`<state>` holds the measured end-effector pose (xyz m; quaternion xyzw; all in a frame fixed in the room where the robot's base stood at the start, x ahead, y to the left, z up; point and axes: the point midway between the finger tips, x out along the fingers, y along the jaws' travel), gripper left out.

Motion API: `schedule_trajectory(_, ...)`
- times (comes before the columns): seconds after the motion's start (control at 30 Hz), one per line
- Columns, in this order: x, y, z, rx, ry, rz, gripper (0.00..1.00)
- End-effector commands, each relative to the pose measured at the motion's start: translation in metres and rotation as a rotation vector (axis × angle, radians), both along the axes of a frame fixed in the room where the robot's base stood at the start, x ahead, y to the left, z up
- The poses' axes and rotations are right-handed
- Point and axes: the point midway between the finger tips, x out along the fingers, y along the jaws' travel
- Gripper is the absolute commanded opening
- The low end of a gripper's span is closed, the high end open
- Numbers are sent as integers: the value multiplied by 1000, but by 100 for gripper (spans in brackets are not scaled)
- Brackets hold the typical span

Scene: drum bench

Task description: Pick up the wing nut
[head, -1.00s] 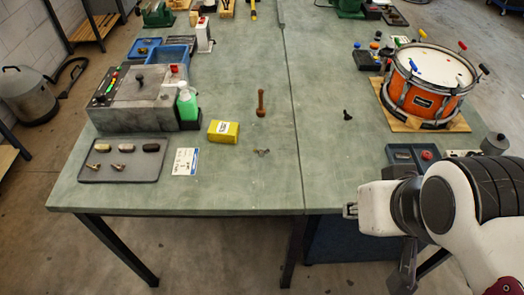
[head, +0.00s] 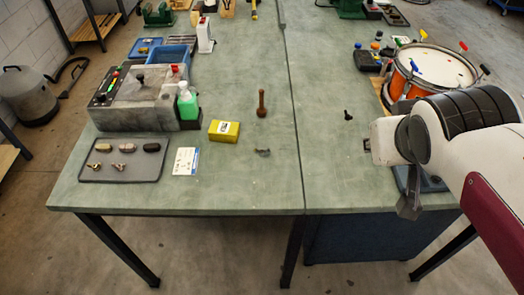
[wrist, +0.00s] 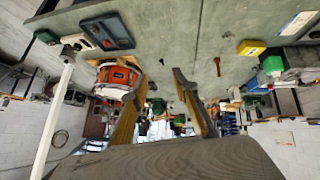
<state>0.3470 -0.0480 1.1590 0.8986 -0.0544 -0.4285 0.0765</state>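A small grey wing nut (head: 262,152) lies on the green bench top, left of the seam and below the brown wooden peg. A tiny dark spot in the wrist view (wrist: 227,35) looks like the same wing nut. My gripper (wrist: 161,77) shows two fingers spread apart with nothing between them. In the head view my gripper (head: 367,146) is at the right, well away from the wing nut, and its fingers are hard to make out there.
A yellow box (head: 224,131) and an upright wooden peg (head: 262,104) stand near the wing nut. A white card (head: 185,161) and a grey tray (head: 145,172) with small parts lie left. A black piece (head: 348,115) and an orange drum (head: 403,84) are right. Bench around the wing nut is clear.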

Motion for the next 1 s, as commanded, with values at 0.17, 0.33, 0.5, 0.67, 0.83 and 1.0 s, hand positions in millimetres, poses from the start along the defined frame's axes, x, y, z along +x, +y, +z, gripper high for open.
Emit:
schedule_trajectory(0.17, 54, -16, 21, -84, -88, 27, 29)
schedule_trajectory(0.33, 104, -24, 40, -154, -171, 73, 29)
schedule_trajectory(0.5, 152, -26, 53, -212, -247, 140, 29)
schedule_trajectory(0.67, 195, -21, 61, -253, -311, 217, 29)
schedule_trajectory(0.83, 237, -11, 63, -283, -371, 314, 29)
schedule_trajectory(1.0, 274, 4, 58, -296, -419, 424, 29)
